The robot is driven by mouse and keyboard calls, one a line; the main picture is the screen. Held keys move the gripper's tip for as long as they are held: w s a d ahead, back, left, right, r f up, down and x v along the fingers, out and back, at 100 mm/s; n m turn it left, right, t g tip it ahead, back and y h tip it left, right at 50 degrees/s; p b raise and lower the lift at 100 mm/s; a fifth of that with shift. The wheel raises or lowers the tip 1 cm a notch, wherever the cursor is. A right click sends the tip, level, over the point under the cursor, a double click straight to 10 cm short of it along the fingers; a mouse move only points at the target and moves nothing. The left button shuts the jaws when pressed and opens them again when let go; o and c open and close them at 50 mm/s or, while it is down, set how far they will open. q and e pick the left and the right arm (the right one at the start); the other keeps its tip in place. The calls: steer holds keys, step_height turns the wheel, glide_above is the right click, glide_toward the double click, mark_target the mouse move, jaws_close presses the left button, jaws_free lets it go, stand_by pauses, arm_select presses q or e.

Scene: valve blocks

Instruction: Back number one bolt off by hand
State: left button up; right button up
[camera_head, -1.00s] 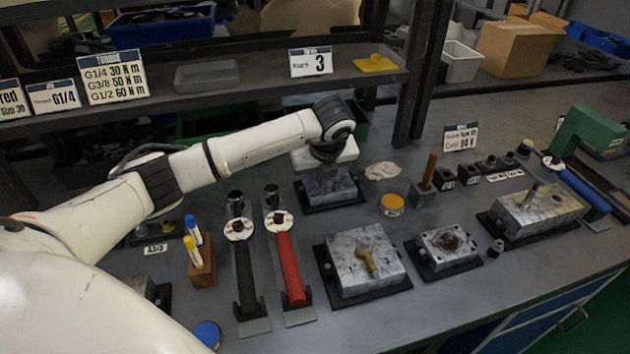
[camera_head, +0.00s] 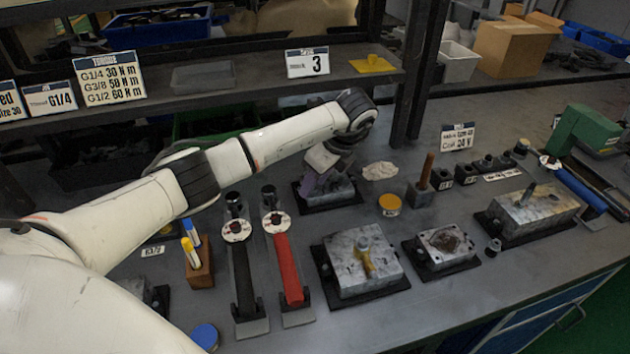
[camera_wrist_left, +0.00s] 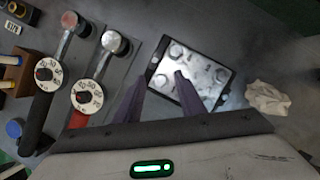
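A grey metal valve block (camera_head: 340,189) sits on a dark base at the back middle of the bench, partly hidden by my left gripper (camera_head: 312,186). In the left wrist view the block (camera_wrist_left: 200,78) shows its top face with round bolt heads near its corners, one of them a bolt (camera_wrist_left: 158,82) at the near left corner. I cannot read which bolt is number one. My left gripper (camera_wrist_left: 162,80) has its two dark fingers apart with nothing between them. One finger overlaps the block's near left edge in the picture; contact cannot be told. My right gripper is out of view.
Two torque wrenches, black (camera_head: 243,265) and red (camera_head: 286,262), lie left of the block. A larger block (camera_head: 350,270) with a yellow-handled piece stands in front. A white cloth (camera_head: 381,171) and yellow tin (camera_head: 390,204) lie to its right. The shelf (camera_head: 270,88) overhangs behind.

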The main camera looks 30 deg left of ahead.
arm_select(q)
steer(key=shift+r, duration=0.1)
steer(key=v, duration=1)
steer(key=shift+d, duration=0.1)
